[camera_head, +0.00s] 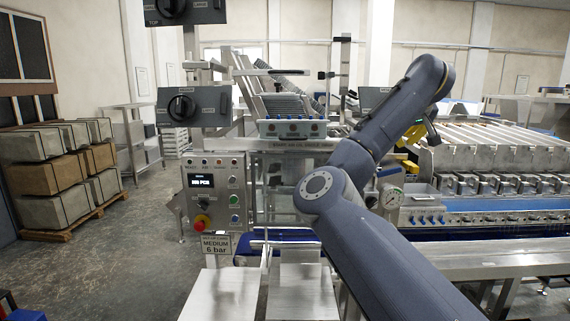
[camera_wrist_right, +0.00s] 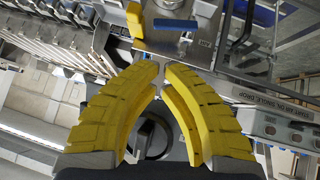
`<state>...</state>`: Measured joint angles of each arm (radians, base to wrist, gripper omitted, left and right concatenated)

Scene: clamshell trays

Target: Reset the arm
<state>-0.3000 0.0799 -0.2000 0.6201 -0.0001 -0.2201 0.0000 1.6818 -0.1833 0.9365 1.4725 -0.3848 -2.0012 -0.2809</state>
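My right arm reaches up and forward from the bottom right in the head view. Its gripper (camera_head: 415,132) shows only as a small yellow patch, partly hidden behind my own wrist. In the right wrist view, the two yellow fingers of the right gripper (camera_wrist_right: 161,66) lean together, with their tips almost meeting and only a narrow gap between them. Nothing is held between them. My left gripper is not in view. No clamshell tray is clearly seen.
A control panel (camera_head: 217,194) with a red stop knob stands left of centre. A conveyor line (camera_head: 490,205) runs along the right. Two bare metal plates (camera_head: 228,293) lie at the front. Stacked crates (camera_head: 52,175) stand at far left; the floor (camera_head: 130,235) beside them is clear.

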